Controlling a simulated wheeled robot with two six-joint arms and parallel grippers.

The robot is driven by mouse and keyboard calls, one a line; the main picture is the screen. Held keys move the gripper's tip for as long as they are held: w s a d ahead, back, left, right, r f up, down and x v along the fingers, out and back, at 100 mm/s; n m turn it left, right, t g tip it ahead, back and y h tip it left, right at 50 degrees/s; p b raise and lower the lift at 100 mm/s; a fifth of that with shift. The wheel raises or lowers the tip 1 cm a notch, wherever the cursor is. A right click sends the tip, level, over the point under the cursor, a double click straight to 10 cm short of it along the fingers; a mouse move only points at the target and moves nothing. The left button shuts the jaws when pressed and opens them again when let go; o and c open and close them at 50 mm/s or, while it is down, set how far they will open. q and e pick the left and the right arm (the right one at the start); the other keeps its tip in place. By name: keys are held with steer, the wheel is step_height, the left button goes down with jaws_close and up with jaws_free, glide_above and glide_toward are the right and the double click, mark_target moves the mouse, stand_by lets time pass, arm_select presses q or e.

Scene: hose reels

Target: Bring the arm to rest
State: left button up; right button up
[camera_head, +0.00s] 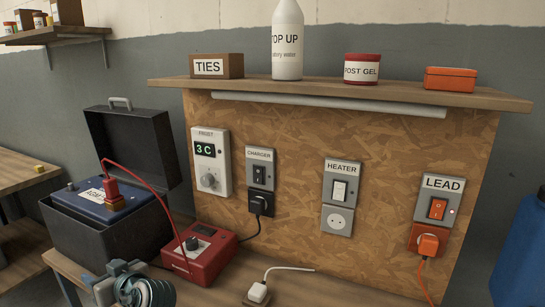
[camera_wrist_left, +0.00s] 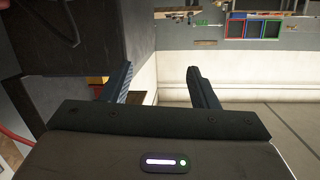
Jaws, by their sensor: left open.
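My left gripper (camera_wrist_left: 160,72) is open in the left wrist view. Its two dark fingers stand apart with nothing between them. In the head view a grey, ringed part of my left arm shows at the bottom left edge, in front of the bench and left of the red charger; its fingers cannot be made out clearly there. A dark case, which seems to be the battery box, fills the upper left of the wrist view close to the left finger. My right gripper is not in view.
The open black battery box (camera_head: 105,235) stands at the left, with a red cable to the red charger (camera_head: 205,262). A white plug (camera_head: 257,293) lies on the bench. The panel has a heater switch (camera_head: 339,190) and an orange plug (camera_head: 428,245). A shelf (camera_head: 340,92) overhangs it.

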arm_select(q)
steer(key=s+d+f+m+g+h, duration=0.1)
steer(key=s+f+m+h, duration=0.2)
steer(key=s+f, duration=0.4)
steer(key=s+d+f+m+h, duration=0.25)
steer(key=s+f, duration=0.25)
steer(key=f, duration=0.4)
steer(key=s+d+f+m+g+h, duration=0.2)
steer(key=s+d+f+m+h, duration=0.15)
steer(key=s, duration=0.65)
steer(key=s+d+f+m+g+h, duration=0.2)
steer(key=s+d+f+h, duration=0.2)
steer(key=s, duration=0.5)
step_height(320, 180, down, 30)
steer(key=a, duration=0.3)
steer(key=s+a+f+g, duration=0.1)
steer(key=s+f+g, duration=0.1)
steer(key=s+f, duration=1.6)
steer(key=shift+f, duration=0.8)
